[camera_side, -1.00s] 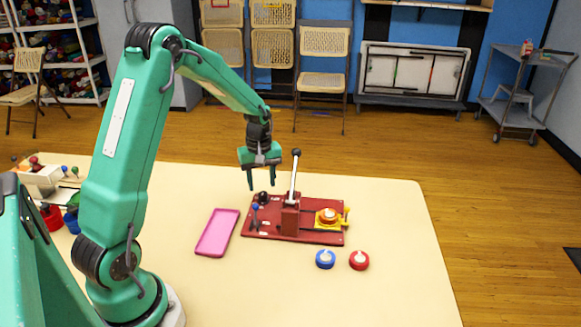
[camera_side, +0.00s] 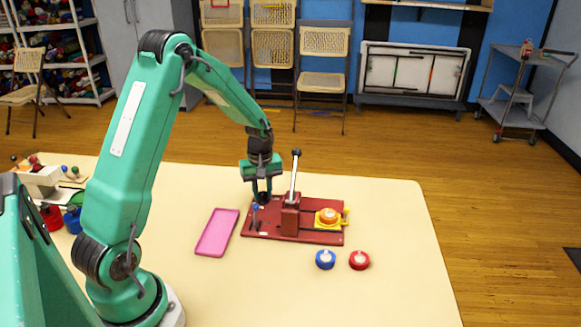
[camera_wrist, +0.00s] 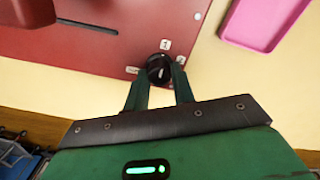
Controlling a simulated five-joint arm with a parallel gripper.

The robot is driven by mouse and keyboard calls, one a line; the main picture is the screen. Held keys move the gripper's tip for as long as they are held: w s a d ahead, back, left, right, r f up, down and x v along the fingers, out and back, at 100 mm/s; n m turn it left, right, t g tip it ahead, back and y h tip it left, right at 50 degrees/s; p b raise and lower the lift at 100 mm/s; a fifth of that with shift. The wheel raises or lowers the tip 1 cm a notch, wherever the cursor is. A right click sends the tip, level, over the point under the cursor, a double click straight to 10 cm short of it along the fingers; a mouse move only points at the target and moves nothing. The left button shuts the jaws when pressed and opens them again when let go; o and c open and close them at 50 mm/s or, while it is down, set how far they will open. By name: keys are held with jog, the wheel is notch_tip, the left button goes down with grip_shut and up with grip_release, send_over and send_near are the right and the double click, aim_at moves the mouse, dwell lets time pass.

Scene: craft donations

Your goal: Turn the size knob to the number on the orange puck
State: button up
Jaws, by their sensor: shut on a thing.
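The size knob (camera_wrist: 159,68) is a small black knob on the corner of the red press base (camera_side: 322,233), with small white number labels around it. My gripper (camera_wrist: 161,82) is shut on the knob, one finger on each side; in the side view my gripper (camera_side: 262,198) is down at the base's back left corner and mostly hides the knob. The orange puck (camera_side: 328,215) sits in a yellow holder (camera_side: 343,224) at the base's right end. A pale mark shows on its top, but the number is too small to read.
A lever with a black ball (camera_side: 296,153) stands upright on the base, right of my gripper. A blue-handled pin (camera_side: 255,208) stands close in front. A pink tray (camera_side: 217,233) lies left; blue (camera_side: 325,259) and red (camera_side: 359,260) pucks lie in front. The table's right side is clear.

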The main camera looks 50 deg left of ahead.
jog(key=shift+m, duration=0.4)
jog(key=m, duration=1.1)
dwell(0.5)
jog(key=o, duration=1)
